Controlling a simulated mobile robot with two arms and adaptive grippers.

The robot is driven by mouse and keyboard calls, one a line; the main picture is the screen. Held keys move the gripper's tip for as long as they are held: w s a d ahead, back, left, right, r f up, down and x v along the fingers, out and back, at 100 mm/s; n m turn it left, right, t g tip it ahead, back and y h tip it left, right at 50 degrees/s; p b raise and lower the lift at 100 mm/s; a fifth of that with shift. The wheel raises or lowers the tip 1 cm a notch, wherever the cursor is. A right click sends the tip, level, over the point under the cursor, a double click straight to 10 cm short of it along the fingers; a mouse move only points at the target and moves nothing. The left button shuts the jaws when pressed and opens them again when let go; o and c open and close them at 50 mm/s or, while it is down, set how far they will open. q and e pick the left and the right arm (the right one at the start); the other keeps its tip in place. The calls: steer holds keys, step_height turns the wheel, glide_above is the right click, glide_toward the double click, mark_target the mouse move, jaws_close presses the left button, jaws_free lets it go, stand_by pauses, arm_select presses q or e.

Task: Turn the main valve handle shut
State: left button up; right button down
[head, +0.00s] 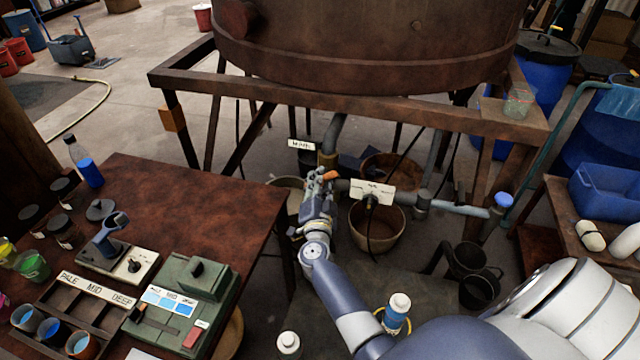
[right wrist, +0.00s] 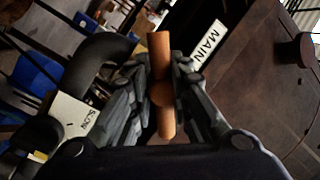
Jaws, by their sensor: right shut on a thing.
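The main valve handle is an orange bar (right wrist: 160,90) in the right wrist view, with a round hub at its middle. My right gripper (right wrist: 165,85) is shut on it, one finger on each side. In the head view my right gripper (head: 320,188) is at the pipe under the vat, and only a small orange end of the handle (head: 330,175) shows beside its fingers. A white label reading MAIN (right wrist: 206,50) is just beyond the handle. My left gripper is not in view.
The rusty vat (head: 370,50) stands on a brown frame (head: 400,109) above the pipes. A second white label (head: 372,192) hangs on the pipe to the right. A basin (head: 378,230) is below it. A table (head: 190,205) with a green box (head: 185,300) stands left.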

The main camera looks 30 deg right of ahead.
steer(key=m+b, duration=0.2)
steer(key=m+h+b, duration=0.1)
steer(key=m+b, duration=0.2)
steer(key=shift+w+a+t, duration=0.2)
steer(key=shift+t, duration=0.2)
steer(key=m+b, duration=0.1)
steer(key=m+h+b, duration=0.1)
steer(key=m, duration=0.1)
steer(key=shift+r+b, duration=0.25)
steer(key=shift+b, duration=0.1)
steer(key=shift+r+m+h+b, duration=0.15)
steer(key=shift+m+h+b, duration=0.15)
steer(key=shift+m, duration=0.1)
steer(key=shift+d+r, duration=0.1)
steer(key=c, duration=1.5)
jaws_free()
steer(key=shift+c, duration=0.2)
steer(key=shift+s+f, duration=0.1)
steer(key=shift+f, duration=0.15)
